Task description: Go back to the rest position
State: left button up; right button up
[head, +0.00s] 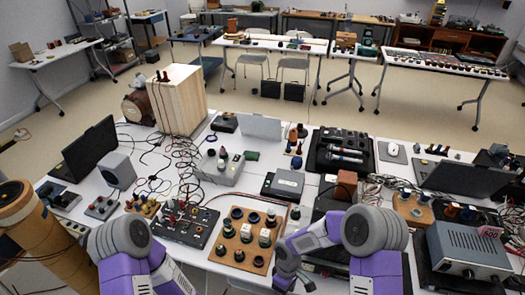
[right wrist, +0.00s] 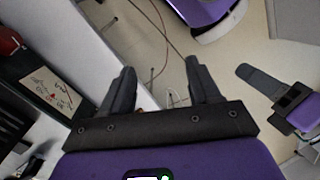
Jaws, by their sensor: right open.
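My right gripper (right wrist: 160,68) is open in the right wrist view, with its two dark fingers apart and nothing between them. It points down past the table edge, over the pale floor. In the head view my right arm bends at the front edge of the table, and its fingers are not clear there. My left arm shows at the lower left of the head view, with its gripper out of frame. What looks like my left gripper (right wrist: 262,82) is at the right of the right wrist view; its finger opening cannot be made out.
The white table (head: 228,182) is crowded with a wooden board of round parts (head: 240,258), a black knob box (head: 200,232), a grey instrument (head: 468,250), a wooden box (head: 180,98) and laptops. Cables (right wrist: 152,32) lie on the floor below my right gripper.

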jog(key=s+d+f+m+t+y+b, duration=0.2)
jog(key=s+f+m+t+y+b, duration=0.1)
jog(key=s+f+m, duration=0.6)
jog(key=s+m+y, duration=0.1)
jog(key=m, duration=0.3)
jog(key=shift+s+d+f+t, duration=0.2)
jog(key=shift+s+f+t, duration=0.1)
jog(key=shift+f, duration=0.05)
dwell(2.4)
